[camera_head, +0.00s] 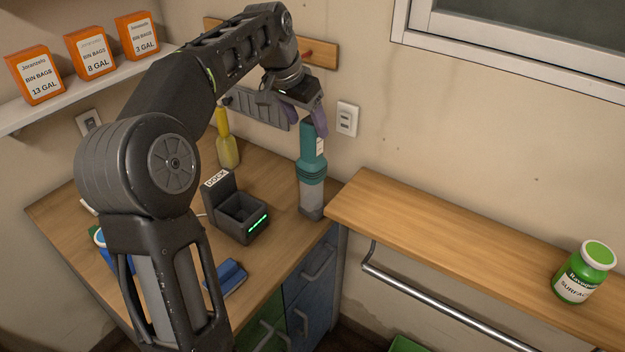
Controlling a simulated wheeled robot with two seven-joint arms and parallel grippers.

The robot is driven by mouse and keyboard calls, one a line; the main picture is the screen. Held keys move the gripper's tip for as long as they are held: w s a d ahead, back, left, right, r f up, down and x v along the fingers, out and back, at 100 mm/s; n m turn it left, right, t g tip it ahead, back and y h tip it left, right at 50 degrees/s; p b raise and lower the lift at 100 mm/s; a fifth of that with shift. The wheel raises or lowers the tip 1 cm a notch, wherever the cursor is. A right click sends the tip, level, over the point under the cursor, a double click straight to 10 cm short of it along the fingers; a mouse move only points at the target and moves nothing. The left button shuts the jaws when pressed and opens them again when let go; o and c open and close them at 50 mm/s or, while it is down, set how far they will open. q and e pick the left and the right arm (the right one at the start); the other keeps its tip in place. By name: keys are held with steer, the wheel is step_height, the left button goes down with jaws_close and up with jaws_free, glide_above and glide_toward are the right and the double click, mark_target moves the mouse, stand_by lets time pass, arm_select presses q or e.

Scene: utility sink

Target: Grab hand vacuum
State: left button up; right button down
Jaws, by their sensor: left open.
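A teal hand vacuum (312,174) with a grey lower end stands upright on the wooden counter, near its right edge and right of the dark dock (240,216). My left arm reaches over the counter from the left. My left gripper (315,122) is open and points down at the top of the vacuum. One purple finger shows beside the vacuum's top; the other finger is mostly hidden. I cannot tell whether the fingers touch the vacuum. My right gripper is not in view.
A yellow bottle (228,150) stands behind the dock. A blue object (232,277) lies in front of it. A wooden shelf (430,230) with a green jar (584,272) is at right. Orange bin-bag boxes (90,52) stand on a shelf at upper left.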

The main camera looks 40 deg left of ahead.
mark_target(312, 171)
arm_select(q)
steer(key=shift+x, duration=0.9)
steer(key=p+x, duration=0.1)
steer(key=x, duration=0.3)
steer(key=shift+w+p, duration=0.1)
steer(key=shift+p, duration=0.2)
steer(key=shift+w+d+f, duration=0.1)
steer(key=shift+w+f, duration=0.1)
steer(key=shift+f, duration=0.35)
steer(key=shift+c, duration=0.4)
jaws_close()
steer(key=shift+r, duration=0.15)
